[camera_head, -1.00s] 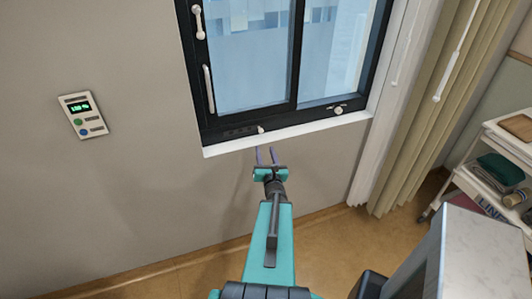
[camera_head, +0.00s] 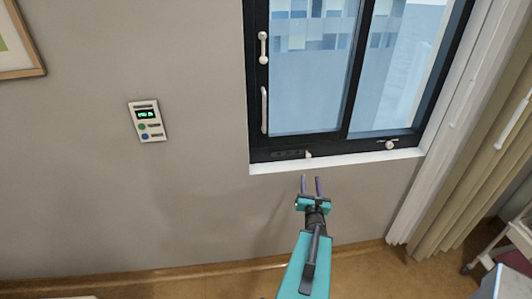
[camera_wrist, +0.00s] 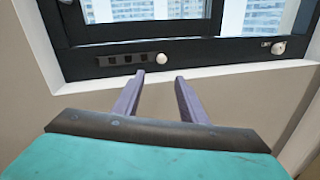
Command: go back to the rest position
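My gripper (camera_head: 311,188) is in front of the wall just below the window sill in the head view. Its two fingers are apart with nothing between them. The wrist view shows the same open fingers (camera_wrist: 157,95), with the sill and the lower window frame beyond them. My teal arm reaches up from the bottom of the head view.
The dark-framed window (camera_head: 350,150) has white handles (camera_head: 264,110) and a white sill (camera_head: 340,162). A wall panel (camera_head: 147,121) with a green display is to the left. A beige curtain (camera_head: 480,165) hangs at the right. Bare wall lies between panel and window.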

